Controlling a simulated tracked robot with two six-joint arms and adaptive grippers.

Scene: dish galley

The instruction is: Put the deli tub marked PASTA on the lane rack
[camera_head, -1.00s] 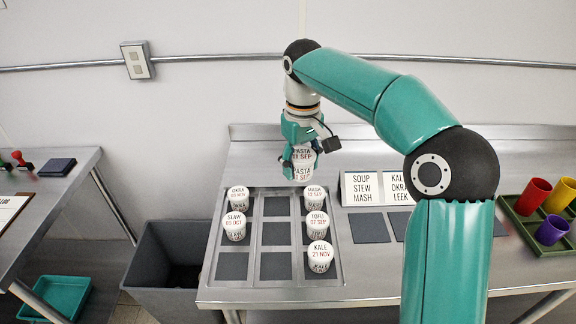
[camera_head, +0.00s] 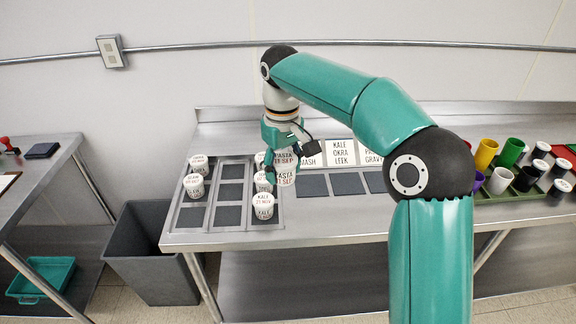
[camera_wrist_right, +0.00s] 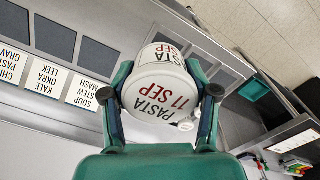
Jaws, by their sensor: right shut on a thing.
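The deli tub marked PASTA (camera_head: 286,178) is white, with a red date under its name. My right gripper (camera_head: 270,170) is shut on it and holds it beside the right column of a steel rack with dark cells (camera_head: 231,171), in front of the SOUP STEW MASH card. In the right wrist view the tub (camera_wrist_right: 157,97) sits between both fingers, its lid facing the camera. A card reading PASTA and GRAVY (camera_head: 373,153) stands at the back, partly covered by my arm. Dark pads (camera_head: 348,183) lie before the cards. My left gripper is out of view.
White tubs stand in the rack's left and right columns, including KALE (camera_head: 263,206) at the front right. Its middle column is empty. The KALE OKRA LEEK card (camera_head: 340,152) stands behind the pads. Colored cups (camera_head: 486,153) and more tubs are at right; a grey bin (camera_head: 152,252) is below left.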

